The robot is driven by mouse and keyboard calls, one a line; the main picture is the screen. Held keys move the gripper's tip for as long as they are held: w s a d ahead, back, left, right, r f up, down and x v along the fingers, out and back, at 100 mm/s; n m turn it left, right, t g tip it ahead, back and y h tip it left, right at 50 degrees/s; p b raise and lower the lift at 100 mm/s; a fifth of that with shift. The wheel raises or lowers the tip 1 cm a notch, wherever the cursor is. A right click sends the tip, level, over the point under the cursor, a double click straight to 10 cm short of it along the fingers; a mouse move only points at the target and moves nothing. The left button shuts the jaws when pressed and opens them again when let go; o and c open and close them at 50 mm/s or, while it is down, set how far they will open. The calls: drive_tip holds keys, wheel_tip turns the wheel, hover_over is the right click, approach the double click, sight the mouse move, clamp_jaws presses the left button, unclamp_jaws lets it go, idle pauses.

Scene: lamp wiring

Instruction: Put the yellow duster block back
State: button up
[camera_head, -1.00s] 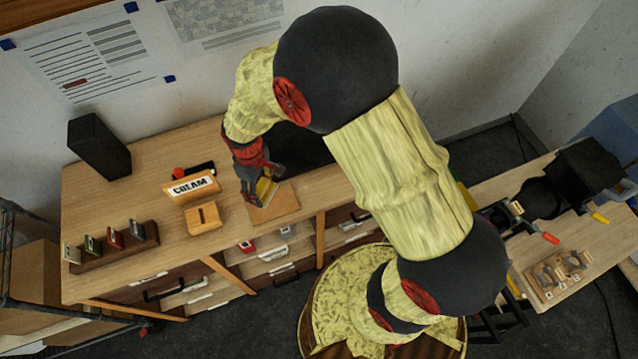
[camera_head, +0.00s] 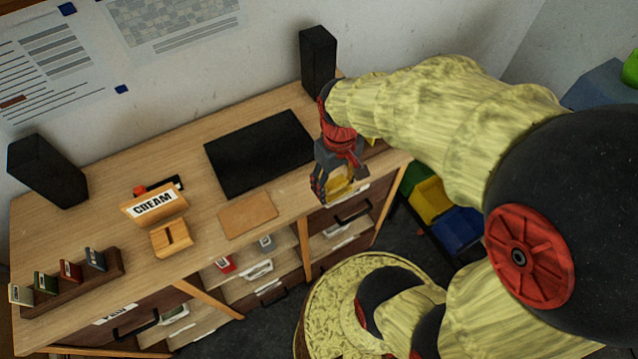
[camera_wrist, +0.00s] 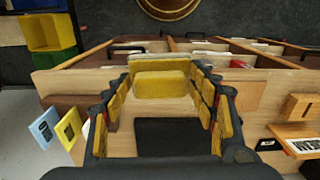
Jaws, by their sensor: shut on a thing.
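The yellow duster block (camera_wrist: 160,82) is between the fingers of my gripper (camera_wrist: 162,88) in the wrist view, which are shut on it. In the head view my gripper (camera_head: 338,190) hangs at the front right of the desk, with a little of the yellow block (camera_head: 341,186) showing between its dark fingers. The block is held clear of the desk top, as far as I can tell. A bare tan pad (camera_head: 248,216) lies on the desk to the left of my gripper.
A black mat (camera_head: 258,152) lies on the desk. Open drawers (camera_head: 245,270) are below the front edge. Coloured bins (camera_head: 440,205) stand right of the desk.

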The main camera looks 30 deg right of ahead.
drive_tip(key=shift+s+a+f, duration=0.2)
drive_tip(key=shift+s+f, duration=0.1)
drive_tip(key=shift+s, duration=0.4)
drive_tip(key=w+d+f, duration=0.1)
drive_tip(key=w+f, duration=0.2)
drive_tip(key=w, duration=0.1)
drive_tip(key=w+d+f, duration=0.1)
drive_tip(key=w+f, duration=0.2)
drive_tip(key=w, duration=0.1)
drive_tip(key=w+d+f, duration=0.1)
drive_tip(key=w+f, duration=0.2)
drive_tip(key=w, duration=0.2)
drive_tip(key=shift+d+f, duration=0.2)
drive_tip(key=shift+f, duration=0.1)
drive_tip(key=shift+w+f, duration=0.2)
drive_tip(key=shift+f, duration=1.5)
drive_tip(key=shift+f, duration=0.2)
drive_tip(key=o, duration=1.1)
